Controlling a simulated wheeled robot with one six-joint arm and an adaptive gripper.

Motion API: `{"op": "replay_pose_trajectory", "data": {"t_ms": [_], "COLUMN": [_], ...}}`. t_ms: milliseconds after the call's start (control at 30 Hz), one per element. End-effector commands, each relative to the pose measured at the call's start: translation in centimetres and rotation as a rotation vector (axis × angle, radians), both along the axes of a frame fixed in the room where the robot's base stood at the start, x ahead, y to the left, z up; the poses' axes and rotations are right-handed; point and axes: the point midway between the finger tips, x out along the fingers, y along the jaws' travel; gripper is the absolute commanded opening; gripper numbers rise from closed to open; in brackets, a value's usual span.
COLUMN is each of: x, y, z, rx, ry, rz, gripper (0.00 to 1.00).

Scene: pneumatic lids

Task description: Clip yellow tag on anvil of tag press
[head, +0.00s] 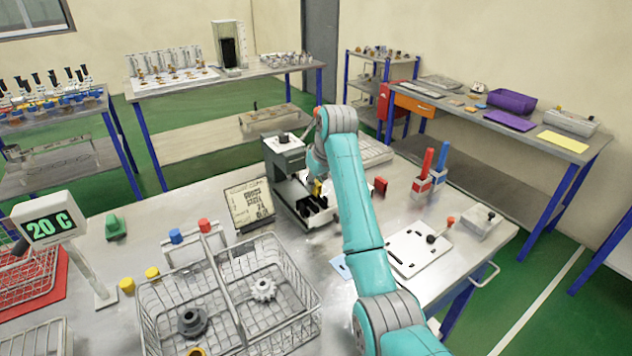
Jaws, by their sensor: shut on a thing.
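A small yellow piece, apparently the yellow tag (317,187), shows just above the press's dark base. My gripper (317,178) is at the press, shut on this yellow tag, and is mostly hidden behind my teal arm. The anvil cannot be made out clearly, and I cannot tell whether the tag touches it.
A sign board (249,204) stands left of the press. A red block (380,186) and a holder with red and blue handles (423,186) are to the right. A wire basket (228,300) with gears fills the front left. A white plate (418,250) lies front right.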

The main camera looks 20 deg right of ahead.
Motion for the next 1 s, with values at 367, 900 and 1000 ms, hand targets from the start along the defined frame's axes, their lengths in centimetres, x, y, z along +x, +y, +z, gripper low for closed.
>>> {"op": "replay_pose_trajectory", "data": {"t_ms": [367, 900, 1000], "x": [0.0, 0.0, 0.0], "y": [0.0, 0.0, 0.0], "z": [-0.2, -4.2, -4.9], "rx": [0.000, -0.001, 0.000], "ry": [0.000, 0.002, 0.000], "rz": [0.000, 0.000, 0.000], "gripper": [0.00, 0.00, 0.00]}}
